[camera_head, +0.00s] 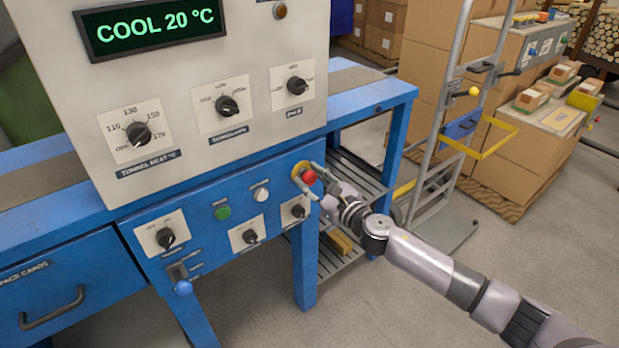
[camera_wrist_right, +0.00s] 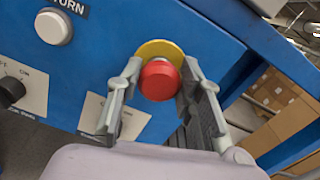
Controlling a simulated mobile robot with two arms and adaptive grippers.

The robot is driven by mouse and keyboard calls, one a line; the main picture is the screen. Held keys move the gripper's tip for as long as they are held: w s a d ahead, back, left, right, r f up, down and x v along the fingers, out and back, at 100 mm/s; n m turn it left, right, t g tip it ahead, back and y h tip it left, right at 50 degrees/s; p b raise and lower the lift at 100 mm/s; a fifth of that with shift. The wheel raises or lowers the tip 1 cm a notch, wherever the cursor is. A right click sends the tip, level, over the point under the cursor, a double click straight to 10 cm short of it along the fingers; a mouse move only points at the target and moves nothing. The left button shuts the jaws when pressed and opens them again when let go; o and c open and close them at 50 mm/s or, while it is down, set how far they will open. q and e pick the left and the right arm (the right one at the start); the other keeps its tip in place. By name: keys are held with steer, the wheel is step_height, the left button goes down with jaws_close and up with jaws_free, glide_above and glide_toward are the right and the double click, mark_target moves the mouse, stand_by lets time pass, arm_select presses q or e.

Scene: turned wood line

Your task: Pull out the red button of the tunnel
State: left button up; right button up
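The red button (camera_head: 309,177) is a round mushroom knob on a yellow disc, on the blue front panel of the tunnel (camera_head: 110,254). It also shows in the right wrist view (camera_wrist_right: 159,80), in front of its yellow disc (camera_wrist_right: 160,49). My right gripper (camera_head: 308,174) is at the button, with one finger on each side of it. In the wrist view the fingers (camera_wrist_right: 162,75) stand apart around the red cap, with narrow gaps beside it. Whether either finger touches it out of sight cannot be told. My left gripper is not in view.
A green button (camera_head: 222,212), a white button (camera_head: 261,194) and several black knobs sit on the panels. The display (camera_head: 155,22) reads COOL 20 °C. A hand truck (camera_head: 450,130) and stacked cartons (camera_head: 510,160) stand at the right. Floor is clear at lower right.

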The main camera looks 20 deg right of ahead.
steer(key=shift+o, duration=1.3)
steer(key=shift+s+d, duration=0.1)
steer(key=shift+s, duration=0.1)
steer(key=shift+o, duration=1)
steer(key=shift+w, duration=0.1)
steer(key=v, duration=1.2)
